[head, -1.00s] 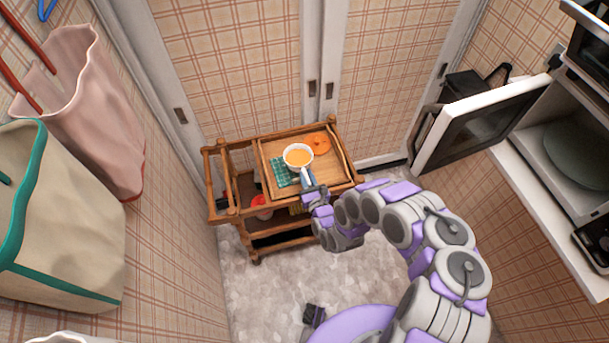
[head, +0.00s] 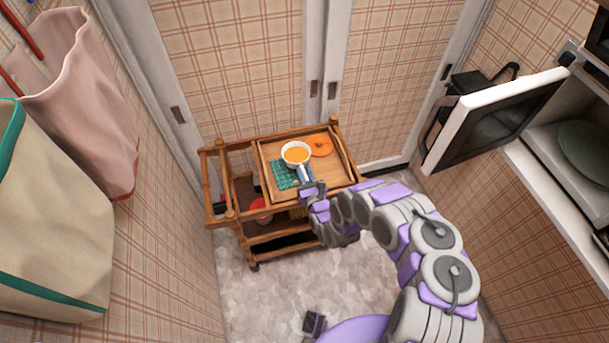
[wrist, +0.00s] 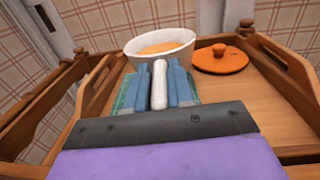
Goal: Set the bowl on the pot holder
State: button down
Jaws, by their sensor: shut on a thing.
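The white bowl (head: 296,153) holds orange liquid and has a white handle pointing toward me. The teal checked pot holder (head: 283,175) lies on the wooden tray, just in front of and left of the bowl in the head view. My gripper (head: 305,179) is shut on the bowl's handle. In the wrist view the blue fingers (wrist: 160,75) clasp the handle, with the bowl (wrist: 178,57) beyond them and the pot holder (wrist: 123,98) partly hidden below and left. I cannot tell whether the bowl's underside touches the pot holder or tray.
An orange lid (head: 321,146) lies on the tray right of the bowl; the tray tops a wooden cart (head: 230,218) with raised sides. At right an open microwave door (head: 500,115) juts out. Fabric bags (head: 75,100) hang at left.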

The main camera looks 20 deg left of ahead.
jog(key=shift+d, duration=0.4)
jog(key=shift+d+f, duration=0.15)
jog(key=shift+d, duration=0.05)
jog(key=shift+a+f, duration=0.3)
jog(key=c, duration=1.4)
grip_release()
jog(key=shift+a, duration=0.15)
jog(key=o, duration=0.3)
jog(key=shift+o, duration=0.6)
jog(key=shift+d, duration=0.35)
jog(key=shift+a+r, duration=0.1)
jog(key=shift+r, duration=0.05)
